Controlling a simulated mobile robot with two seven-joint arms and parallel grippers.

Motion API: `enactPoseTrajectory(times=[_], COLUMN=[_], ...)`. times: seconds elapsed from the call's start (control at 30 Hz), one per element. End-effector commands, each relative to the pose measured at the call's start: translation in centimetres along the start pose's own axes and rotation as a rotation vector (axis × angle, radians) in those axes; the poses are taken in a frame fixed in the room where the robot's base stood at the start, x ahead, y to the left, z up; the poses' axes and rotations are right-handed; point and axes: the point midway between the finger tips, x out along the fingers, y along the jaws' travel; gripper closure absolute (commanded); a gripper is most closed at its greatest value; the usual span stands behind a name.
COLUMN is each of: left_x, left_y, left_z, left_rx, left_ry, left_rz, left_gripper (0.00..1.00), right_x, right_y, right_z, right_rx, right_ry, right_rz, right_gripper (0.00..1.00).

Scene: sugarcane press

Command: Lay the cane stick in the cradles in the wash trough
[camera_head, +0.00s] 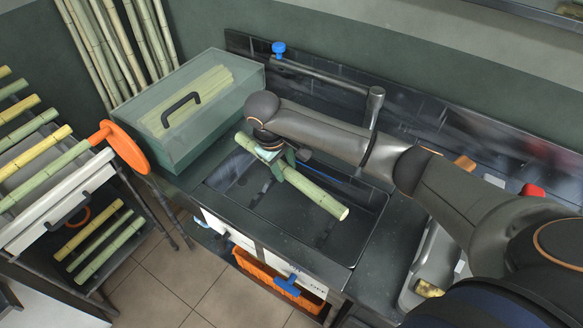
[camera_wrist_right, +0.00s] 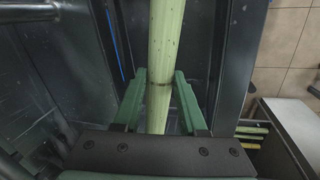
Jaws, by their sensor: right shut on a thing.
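The cane stick (camera_head: 316,194) is pale green and slants across the wash trough, from the trough's back left toward its front right. My right gripper (camera_head: 279,169) is shut on it left of its middle. In the right wrist view the cane stick (camera_wrist_right: 165,50) runs between the two green fingers (camera_wrist_right: 160,105). The wash trough (camera_head: 352,237) is a dark sunken basin below the stick. The stick appears to be above its floor; the exact height is unclear. My left gripper is not in view.
A clear green lidded box (camera_head: 170,125) with cane inside stands left of the trough. A tap (camera_head: 376,95) with a blue knob rises behind it. A rack of cane sticks (camera_head: 60,190) with an orange wheel (camera_head: 123,147) is at left. An orange crate (camera_head: 252,268) sits below.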

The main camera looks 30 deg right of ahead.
Motion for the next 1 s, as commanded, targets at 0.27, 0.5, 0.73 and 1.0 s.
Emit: enactPoseTrajectory(times=[0.27, 0.5, 0.73, 1.0], left_x=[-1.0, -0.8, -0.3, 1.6], left_y=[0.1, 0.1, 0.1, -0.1], left_z=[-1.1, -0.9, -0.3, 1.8], left_rx=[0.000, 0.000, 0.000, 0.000], left_ry=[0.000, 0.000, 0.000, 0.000], left_rz=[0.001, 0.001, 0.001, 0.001], left_gripper=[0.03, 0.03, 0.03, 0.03], right_x=[5.1, 6.5, 8.6, 11.2], right_y=[1.4, 1.5, 0.9, 0.3], right_z=[0.0, 0.0, 0.0, 0.0], right_rx=[-0.164, -0.187, -0.186, -0.185], right_ry=[0.049, 0.062, 0.061, 0.063], right_rz=[0.095, 0.111, 0.111, 0.111], right_gripper=[1.00, 1.00, 1.00, 1.00])
